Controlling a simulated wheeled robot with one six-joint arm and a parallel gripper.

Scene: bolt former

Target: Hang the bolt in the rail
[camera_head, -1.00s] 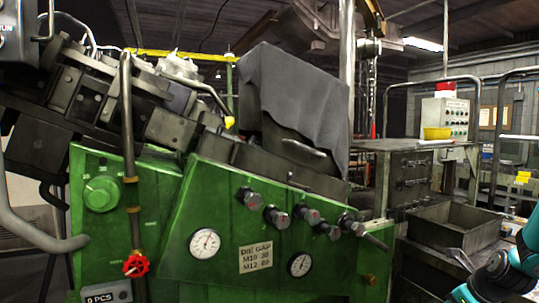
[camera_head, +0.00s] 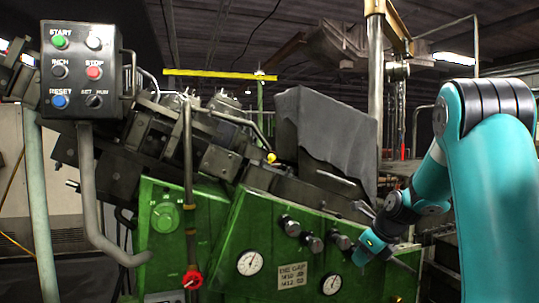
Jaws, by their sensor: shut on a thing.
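My teal arm rises at the right of the head view and bends down to the left. A dark sloping bar (camera_head: 300,190) runs along the top of the green body, down to the right, below a grey cloth cover. I cannot tell for sure whether this bar is the rail. The gripper appears close to its lower right end; the depth gap is unclear.
A control box (camera_head: 82,70) with buttons stands at the upper left. A lever with a yellow knob (camera_head: 271,158) sticks out above the body. A metal post (camera_head: 375,80) stands behind.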

